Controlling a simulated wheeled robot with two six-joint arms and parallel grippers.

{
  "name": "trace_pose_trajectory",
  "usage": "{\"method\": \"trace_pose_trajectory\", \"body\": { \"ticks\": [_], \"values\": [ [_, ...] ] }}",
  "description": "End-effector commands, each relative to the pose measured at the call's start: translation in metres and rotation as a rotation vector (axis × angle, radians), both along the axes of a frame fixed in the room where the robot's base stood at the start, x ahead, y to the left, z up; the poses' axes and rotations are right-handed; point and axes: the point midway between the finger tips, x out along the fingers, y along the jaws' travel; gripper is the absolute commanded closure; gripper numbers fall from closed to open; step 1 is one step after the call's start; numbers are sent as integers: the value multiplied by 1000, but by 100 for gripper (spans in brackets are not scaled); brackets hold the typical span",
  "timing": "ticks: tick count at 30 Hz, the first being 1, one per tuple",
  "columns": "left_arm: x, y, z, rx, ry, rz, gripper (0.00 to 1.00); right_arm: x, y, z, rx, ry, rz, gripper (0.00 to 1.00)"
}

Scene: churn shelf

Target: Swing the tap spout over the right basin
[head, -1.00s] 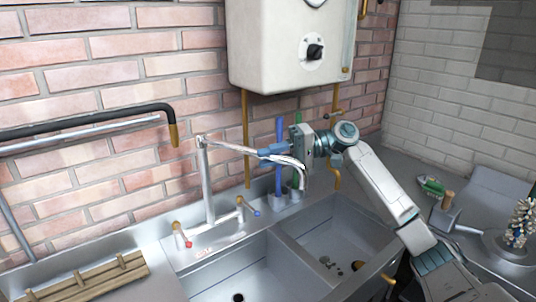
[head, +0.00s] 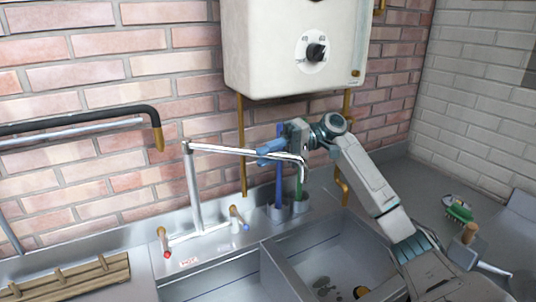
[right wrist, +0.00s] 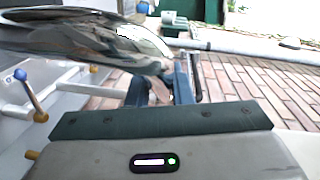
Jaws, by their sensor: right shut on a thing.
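The chrome tap has an upright column (head: 194,185) behind the sink, with red and blue handles at its base. Its spout (head: 225,150) reaches right from the column top, and its bent end hangs at the back of the right basin (head: 335,250), in front of the brush cups. How far it overhangs the basin is hard to tell. My right gripper (head: 272,152) is shut on the spout near its outer end. In the right wrist view the shiny spout (right wrist: 95,45) fills the upper left, very close. My left gripper is not in view.
The left basin (head: 215,283) lies beside the right one. Cups (head: 288,208) with a blue and a green brush stand behind the spout. A white heater (head: 290,60) hangs above my gripper. A black-and-brass pipe (head: 80,122) is at left. A green brush (head: 459,210) lies on the right counter.

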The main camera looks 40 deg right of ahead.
Motion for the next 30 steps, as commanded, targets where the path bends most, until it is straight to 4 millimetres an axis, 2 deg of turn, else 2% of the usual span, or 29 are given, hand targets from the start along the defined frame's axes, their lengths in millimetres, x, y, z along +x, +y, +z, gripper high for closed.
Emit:
{"method": "trace_pose_trajectory", "body": {
  "ticks": [5,6,9,20,27,28,30],
  "values": [
    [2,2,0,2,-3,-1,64,0,0,-1,-2,1,0,100],
    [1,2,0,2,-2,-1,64,0,0,-1,-2,1,0,78],
    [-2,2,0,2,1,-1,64,0,0,-1,-2,1,0,59],
    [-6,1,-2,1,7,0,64,0,0,2,-1,-2,0,59],
    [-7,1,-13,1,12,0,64,0,0,30,1,-7,-1,59],
    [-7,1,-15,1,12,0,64,0,0,36,1,-7,-1,56],
    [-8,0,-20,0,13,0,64,-13,7,34,-3,-5,-1,48]
  ]
}}
